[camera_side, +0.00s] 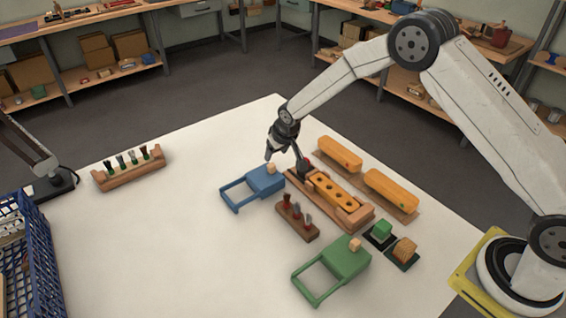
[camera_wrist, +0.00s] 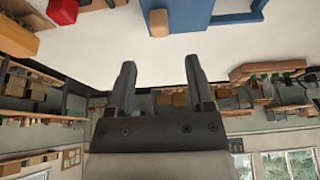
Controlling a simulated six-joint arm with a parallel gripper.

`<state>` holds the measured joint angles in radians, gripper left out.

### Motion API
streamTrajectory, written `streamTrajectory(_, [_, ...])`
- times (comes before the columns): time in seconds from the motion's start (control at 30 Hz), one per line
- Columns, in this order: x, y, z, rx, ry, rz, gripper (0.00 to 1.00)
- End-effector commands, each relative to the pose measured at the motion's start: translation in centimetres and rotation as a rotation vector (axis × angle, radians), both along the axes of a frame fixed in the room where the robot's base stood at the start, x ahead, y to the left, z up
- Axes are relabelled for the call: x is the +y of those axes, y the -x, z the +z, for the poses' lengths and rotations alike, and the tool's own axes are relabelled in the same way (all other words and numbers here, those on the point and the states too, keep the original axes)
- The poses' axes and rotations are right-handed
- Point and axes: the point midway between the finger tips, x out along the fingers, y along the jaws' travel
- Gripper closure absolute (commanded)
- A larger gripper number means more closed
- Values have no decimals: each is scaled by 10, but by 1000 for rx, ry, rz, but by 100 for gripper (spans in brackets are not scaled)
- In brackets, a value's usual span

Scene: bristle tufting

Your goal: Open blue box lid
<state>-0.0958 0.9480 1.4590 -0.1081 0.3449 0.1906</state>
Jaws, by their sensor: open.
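The blue box (camera_side: 264,181) sits on the white table in the side view, with a small light wooden knob (camera_side: 271,169) on it and an open blue frame (camera_side: 238,195) on its left side. In the wrist view the blue box (camera_wrist: 184,15) is at the top edge, with the knob (camera_wrist: 159,22) beside it. My gripper (camera_side: 281,158) is above the table just behind the blue box, apart from it. In the wrist view my gripper (camera_wrist: 159,75) has its two fingers spread with nothing between them. Whether the lid is shut is hard to tell.
A wooden fixture (camera_side: 333,197) with an orange holed block stands right of the blue box. A brown rack (camera_side: 297,221) with tufts is in front. A green box (camera_side: 342,262) is nearer, and orange blocks (camera_side: 340,154) lie behind.

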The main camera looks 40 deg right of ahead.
Motion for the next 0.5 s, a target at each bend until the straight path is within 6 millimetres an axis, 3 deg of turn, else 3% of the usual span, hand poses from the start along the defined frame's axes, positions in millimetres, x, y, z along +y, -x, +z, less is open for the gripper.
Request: streamTrajectory(0.5, [0, -13, -33, 2, 0, 0, 32])
